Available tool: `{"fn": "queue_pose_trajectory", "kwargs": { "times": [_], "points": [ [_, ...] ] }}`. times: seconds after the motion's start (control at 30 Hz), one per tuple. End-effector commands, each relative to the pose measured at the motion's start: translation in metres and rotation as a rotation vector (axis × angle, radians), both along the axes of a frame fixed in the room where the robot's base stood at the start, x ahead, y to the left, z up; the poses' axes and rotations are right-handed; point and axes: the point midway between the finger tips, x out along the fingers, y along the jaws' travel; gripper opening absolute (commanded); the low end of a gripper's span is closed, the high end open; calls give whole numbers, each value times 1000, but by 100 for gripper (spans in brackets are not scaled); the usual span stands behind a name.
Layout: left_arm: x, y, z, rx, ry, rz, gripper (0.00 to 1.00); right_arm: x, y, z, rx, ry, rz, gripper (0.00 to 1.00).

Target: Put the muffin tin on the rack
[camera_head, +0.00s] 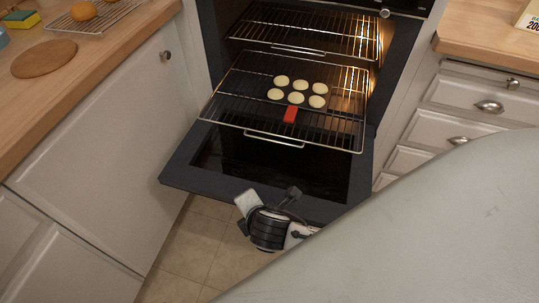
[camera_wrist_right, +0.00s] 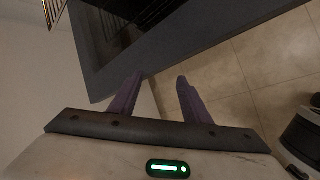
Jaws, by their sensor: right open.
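The dark muffin tin (camera_head: 279,105) lies on the pulled-out oven rack (camera_head: 336,123) in the head view. It has several cups of pale batter, and a red grip (camera_head: 290,115) shows on its near edge. My right gripper (camera_head: 246,212) is low in front of the open oven door, well below the tin and apart from it. In the right wrist view my right gripper (camera_wrist_right: 160,92) has its two dark fingers apart with nothing between them. The tin does not show there. My left gripper is not in view.
The lowered oven door (camera_head: 190,167) lies under the rack; its edge also shows in the right wrist view (camera_wrist_right: 140,70). An upper rack (camera_head: 330,38) sits above. Wooden counters stand left (camera_head: 95,45) and right (camera_head: 480,35). My own grey body part hides the lower right. Tiled floor (camera_head: 185,255) is clear.

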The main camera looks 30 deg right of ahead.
Motion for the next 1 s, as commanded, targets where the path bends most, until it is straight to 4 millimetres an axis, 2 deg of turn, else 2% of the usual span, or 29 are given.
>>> {"fn": "queue_pose_trajectory", "kwargs": {
  "times": [0.03, 0.1, 0.17, 0.3, 0.4, 0.57, 1.0],
  "points": [
    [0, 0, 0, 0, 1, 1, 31, -23, 19, -10, 196, 14, -104, 44],
    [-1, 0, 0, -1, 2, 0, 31, -47, 36, -17, 464, 21, -282, 44],
    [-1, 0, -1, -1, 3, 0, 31, -64, 42, -20, 666, 26, -446, 44],
    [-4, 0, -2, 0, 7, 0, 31, -94, 34, -20, 1006, 12, -781, 44],
    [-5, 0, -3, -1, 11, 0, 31, -106, 23, -17, 1142, -10, -934, 44],
    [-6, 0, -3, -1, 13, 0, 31, -112, 14, -15, 1222, -28, -1023, 44],
    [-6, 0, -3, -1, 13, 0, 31, -111, 15, -15, 1220, -26, -1020, 44]
  ]
}}
